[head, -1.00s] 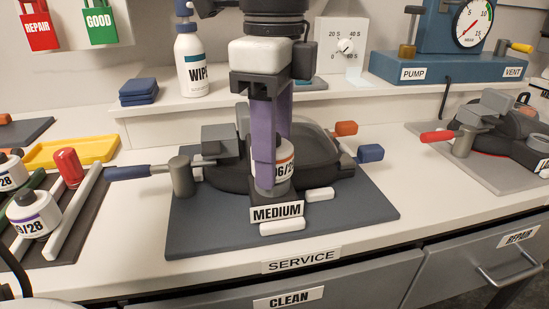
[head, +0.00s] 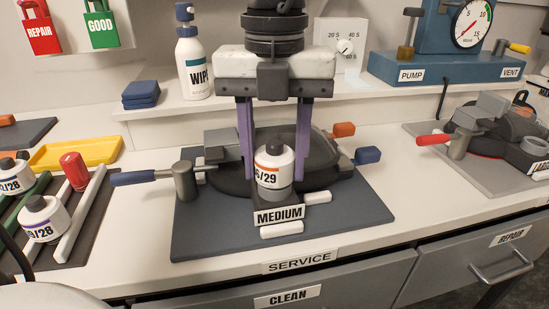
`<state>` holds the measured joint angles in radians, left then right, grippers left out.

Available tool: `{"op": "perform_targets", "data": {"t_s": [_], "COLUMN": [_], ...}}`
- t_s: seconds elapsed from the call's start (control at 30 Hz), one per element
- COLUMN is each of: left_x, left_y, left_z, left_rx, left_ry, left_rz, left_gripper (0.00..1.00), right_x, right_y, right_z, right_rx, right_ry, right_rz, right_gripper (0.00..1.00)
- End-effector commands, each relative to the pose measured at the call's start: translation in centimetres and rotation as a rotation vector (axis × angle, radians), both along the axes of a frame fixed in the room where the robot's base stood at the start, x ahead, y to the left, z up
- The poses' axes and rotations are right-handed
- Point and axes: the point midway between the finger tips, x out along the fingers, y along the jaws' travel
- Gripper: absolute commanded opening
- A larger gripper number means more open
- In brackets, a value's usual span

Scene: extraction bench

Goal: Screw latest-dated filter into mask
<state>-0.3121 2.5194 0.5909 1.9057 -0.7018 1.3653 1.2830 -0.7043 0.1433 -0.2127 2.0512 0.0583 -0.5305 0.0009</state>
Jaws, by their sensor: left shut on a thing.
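The dark mask (head: 325,162) lies on a blue-grey mat, with a MEDIUM label at its front. A white filter (head: 273,168) with an orange band and a label ending 6/29 stands upright at the mask's front, on a grey collar. Whether its thread is engaged is hidden. My left gripper (head: 274,172) comes down from above, its purple fingers on either side of this filter, shut on it. My right gripper is not in view.
A blue-handled clamp (head: 184,180) stands left of the mask. A red cylinder (head: 74,170) and a yellow tray (head: 76,154) are further left. A wipe bottle (head: 193,62) and pump (head: 440,68) stand behind. Another mask (head: 505,125) sits at right.

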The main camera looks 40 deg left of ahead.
Motion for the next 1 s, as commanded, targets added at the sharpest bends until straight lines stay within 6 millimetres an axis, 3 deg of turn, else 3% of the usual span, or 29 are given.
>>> {"op": "perform_targets", "data": {"t_s": [0.6,0.93,0.97,1.0], "left_x": [0.0,-0.1,-0.1,-0.1], "left_y": [-0.1,-0.1,-0.1,-0.1], "left_z": [0.1,-0.1,-0.1,-0.1], "left_rx": [-0.003,-0.002,-0.002,-0.002], "left_ry": [0.000,0.000,0.000,0.000], "left_rz": [-1.009,-1.098,-1.098,-1.098], "left_gripper": [0.16,0.16,0.45,0.51], "right_x": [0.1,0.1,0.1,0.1], "right_y": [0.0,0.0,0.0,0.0], "right_z": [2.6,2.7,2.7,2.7], "right_rx": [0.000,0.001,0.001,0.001], "right_ry": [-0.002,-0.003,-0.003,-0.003], "right_rz": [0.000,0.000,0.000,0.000], "right_gripper": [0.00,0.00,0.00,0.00]}}
